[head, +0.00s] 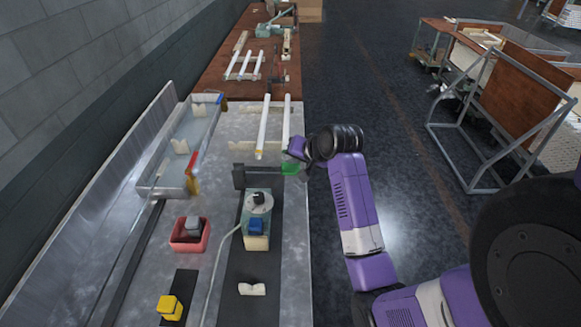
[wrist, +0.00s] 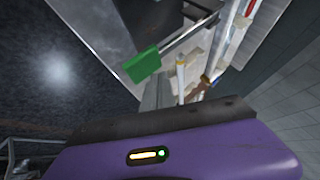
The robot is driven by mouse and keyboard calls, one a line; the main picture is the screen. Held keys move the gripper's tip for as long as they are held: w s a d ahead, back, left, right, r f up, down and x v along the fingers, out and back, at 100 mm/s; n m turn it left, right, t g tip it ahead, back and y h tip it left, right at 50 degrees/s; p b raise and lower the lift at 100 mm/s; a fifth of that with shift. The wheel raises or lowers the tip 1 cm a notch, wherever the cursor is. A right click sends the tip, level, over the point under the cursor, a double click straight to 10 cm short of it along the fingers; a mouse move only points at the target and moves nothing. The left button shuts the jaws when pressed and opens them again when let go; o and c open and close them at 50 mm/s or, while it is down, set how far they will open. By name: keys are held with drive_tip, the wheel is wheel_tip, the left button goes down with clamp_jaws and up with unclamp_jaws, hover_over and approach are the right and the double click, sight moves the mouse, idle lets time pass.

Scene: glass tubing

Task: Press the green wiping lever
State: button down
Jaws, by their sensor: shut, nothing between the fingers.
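Two long white tubes (head: 263,125) lie on pale supports behind the lever.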

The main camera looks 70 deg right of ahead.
drive_tip(key=shift+r+p, duration=1.4)
drive_tip(key=shift+r, duration=0.15)
drive_tip(key=shift+r+p, duration=0.3)
drive_tip(key=shift+r, duration=0.65)
